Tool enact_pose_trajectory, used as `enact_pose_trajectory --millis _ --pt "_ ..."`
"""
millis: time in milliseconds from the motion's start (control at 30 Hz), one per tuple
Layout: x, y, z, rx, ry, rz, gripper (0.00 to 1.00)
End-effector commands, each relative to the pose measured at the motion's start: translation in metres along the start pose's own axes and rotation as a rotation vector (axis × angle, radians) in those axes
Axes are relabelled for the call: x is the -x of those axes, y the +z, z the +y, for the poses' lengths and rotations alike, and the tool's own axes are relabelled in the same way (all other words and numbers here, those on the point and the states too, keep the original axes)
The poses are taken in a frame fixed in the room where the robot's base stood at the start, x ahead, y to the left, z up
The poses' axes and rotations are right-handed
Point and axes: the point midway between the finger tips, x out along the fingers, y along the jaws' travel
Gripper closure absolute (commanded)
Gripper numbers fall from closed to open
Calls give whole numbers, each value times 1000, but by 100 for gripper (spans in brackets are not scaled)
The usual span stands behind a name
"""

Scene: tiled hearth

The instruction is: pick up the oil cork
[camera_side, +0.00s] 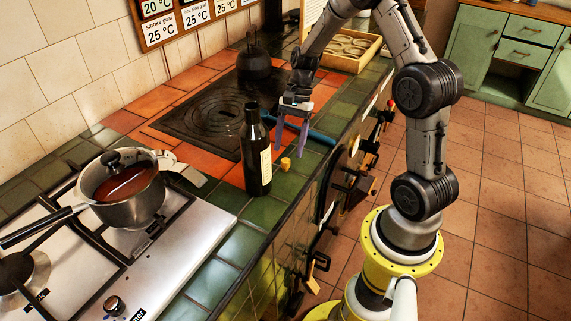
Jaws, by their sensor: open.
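The oil cork (285,164) is a small yellow-tan stopper on the green tiles near the counter's front edge. It sits just right of a dark bottle (257,160) with a pale label, which stands upright. My gripper (291,138) points down above and slightly beyond the cork, with its two purple-tipped fingers apart. Nothing shows between the fingers. The cork is clear of the fingers as far as I can see.
A blue bar-shaped object (312,132) lies behind the fingers. A lidded pot (122,188) stands on the white stove (190,250) at left. A dark kettle (254,65) and a wooden tray (349,62) are farther back. The counter's front edge runs close to the cork.

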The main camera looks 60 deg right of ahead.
Motion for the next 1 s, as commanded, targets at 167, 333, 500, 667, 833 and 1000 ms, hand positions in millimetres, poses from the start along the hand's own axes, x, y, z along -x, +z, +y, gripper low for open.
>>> enact_pose_trajectory --millis 167,333,500,667,833,1000 --pt "-22 2 0 0 6 -3 32" --pt "-44 2 -1 0 4 -2 32" --pt "-52 1 -1 1 1 0 32" --pt "-51 1 -1 1 1 0 32" --pt "-51 1 -1 1 1 0 61" --pt "-51 1 -1 1 1 0 92"
